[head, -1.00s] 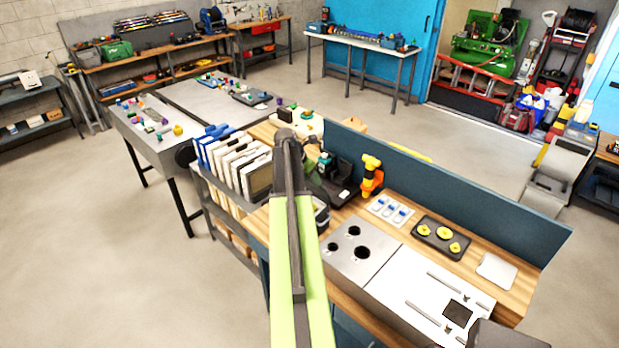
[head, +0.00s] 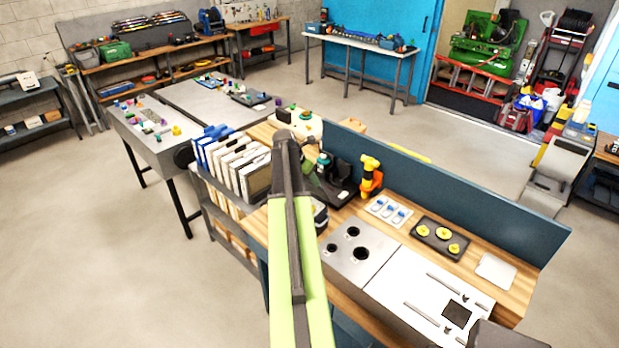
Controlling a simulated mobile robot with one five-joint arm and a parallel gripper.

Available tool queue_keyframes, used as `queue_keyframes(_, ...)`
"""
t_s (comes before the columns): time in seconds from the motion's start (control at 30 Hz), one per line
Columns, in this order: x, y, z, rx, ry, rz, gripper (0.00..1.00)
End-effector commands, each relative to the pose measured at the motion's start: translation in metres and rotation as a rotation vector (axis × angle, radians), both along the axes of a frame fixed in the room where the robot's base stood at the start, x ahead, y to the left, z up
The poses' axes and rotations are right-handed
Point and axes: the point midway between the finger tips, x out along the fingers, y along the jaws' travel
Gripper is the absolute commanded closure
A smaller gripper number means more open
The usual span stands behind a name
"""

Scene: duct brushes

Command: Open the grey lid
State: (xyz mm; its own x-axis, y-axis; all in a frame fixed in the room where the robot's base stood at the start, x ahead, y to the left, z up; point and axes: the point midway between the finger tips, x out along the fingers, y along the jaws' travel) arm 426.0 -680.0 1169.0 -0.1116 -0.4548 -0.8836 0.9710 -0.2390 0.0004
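I cannot tell for certain which thing is the grey lid. A pale grey flat plate (head: 495,271) lies at the right end of the wooden bench in the head view. A grey metal panel (head: 338,262) with three dark round holes is at the bench's front. Next to it is a whitish panel (head: 415,283) with slots, small clips and a dark square. A dark grey block (head: 508,337) is cut off by the bottom edge. My green and dark arm rises through the middle of the view. My gripper's fingers do not show.
A blue-grey divider (head: 470,205) runs along the bench's back. A black tray (head: 438,239) with yellow round parts, a white tray (head: 388,211) with blue-marked parts and an orange tool (head: 370,178) stand before it. White and blue binders (head: 232,160) are left of my arm.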

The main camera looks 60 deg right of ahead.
Motion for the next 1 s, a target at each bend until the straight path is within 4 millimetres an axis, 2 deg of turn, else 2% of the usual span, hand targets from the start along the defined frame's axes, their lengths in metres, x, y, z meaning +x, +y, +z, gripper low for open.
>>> queue_keyframes(0.03, 0.0, 0.001, 0.0, 0.003, 0.001, 0.0, 0.47)
queue_keyframes(0.2, 0.0, 0.001, 0.0, 0.002, 0.001, 0.0, 0.27)
queue_keyframes(0.57, 0.0, 0.003, 0.005, 0.001, 0.001, 0.0, 0.27)
queue_keyframes(0.67, 0.001, 0.007, 0.017, 0.001, 0.001, 0.0, 0.27)
queue_keyframes(0.9, 0.005, 0.027, 0.059, 0.002, 0.0, 0.001, 0.27)
queue_keyframes(1.0, 0.006, 0.033, 0.068, 0.002, 0.0, 0.0, 0.27)
